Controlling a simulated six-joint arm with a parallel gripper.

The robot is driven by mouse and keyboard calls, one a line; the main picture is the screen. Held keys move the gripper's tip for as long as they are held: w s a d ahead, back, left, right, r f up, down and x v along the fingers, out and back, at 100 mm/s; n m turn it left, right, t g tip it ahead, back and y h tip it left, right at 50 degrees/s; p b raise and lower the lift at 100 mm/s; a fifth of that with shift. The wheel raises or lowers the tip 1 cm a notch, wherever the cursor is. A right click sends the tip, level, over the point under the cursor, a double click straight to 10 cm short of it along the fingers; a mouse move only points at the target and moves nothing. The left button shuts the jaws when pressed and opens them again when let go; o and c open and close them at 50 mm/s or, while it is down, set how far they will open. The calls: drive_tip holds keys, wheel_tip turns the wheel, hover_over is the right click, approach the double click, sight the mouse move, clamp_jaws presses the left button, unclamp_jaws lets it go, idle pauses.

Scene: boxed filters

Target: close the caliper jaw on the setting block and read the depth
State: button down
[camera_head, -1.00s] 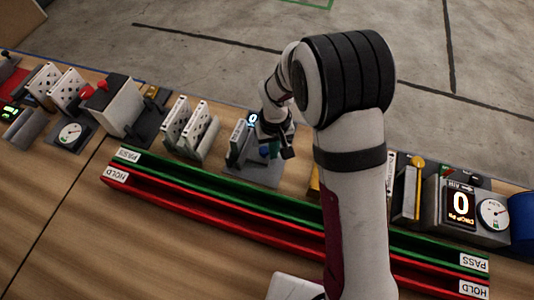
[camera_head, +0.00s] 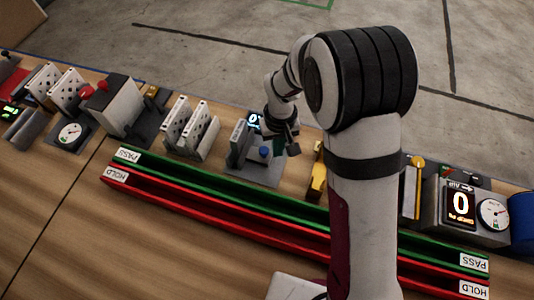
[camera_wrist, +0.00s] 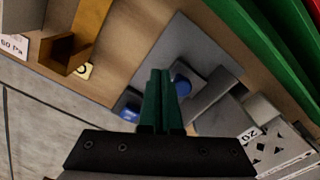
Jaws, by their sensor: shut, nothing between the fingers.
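The caliper station has a grey base plate (camera_head: 252,172), a grey upright jaw block (camera_head: 238,144) and a small lit display (camera_head: 254,121), partly hidden by my gripper; its visible digit looks like 0. A blue knob (camera_head: 264,153) stands on the plate; it also shows in the wrist view (camera_wrist: 182,86) beside the grey jaw bar (camera_wrist: 216,92). My gripper (camera_head: 282,146) is at the right of the knob, above the plate's right side. In the wrist view its green fingers (camera_wrist: 160,75) are together and empty, close to the knob. I cannot tell whether they touch it, nor make out the setting block.
Green PASS rail (camera_head: 205,183) and red HOLD rail (camera_head: 200,212) run along the front. White perforated filters (camera_head: 188,128) stand at the left. A yellow bracket (camera_head: 318,176) stands at the right, also in the wrist view (camera_wrist: 88,30). A pressure gauge unit (camera_head: 462,208) is further right.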

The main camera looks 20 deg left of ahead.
wheel_tip(320, 180, up, 5)
drive_tip(key=shift+r, duration=0.1)
idle(0.3)
drive_tip(key=s+d+r+m+y, duration=0.1)
drive_tip(key=s+d+r+m, duration=0.7)
drive_tip(key=s+d+r, duration=0.5)
drive_tip(key=s+d+f+m, duration=0.1)
drive_tip(key=s+d+m, duration=0.2)
drive_tip(key=s, duration=0.5)
drive_tip(key=shift+d+f+m+y, duration=0.15)
drive_tip(key=shift+m+y, duration=0.15)
drive_tip(key=shift+y, duration=0.1)
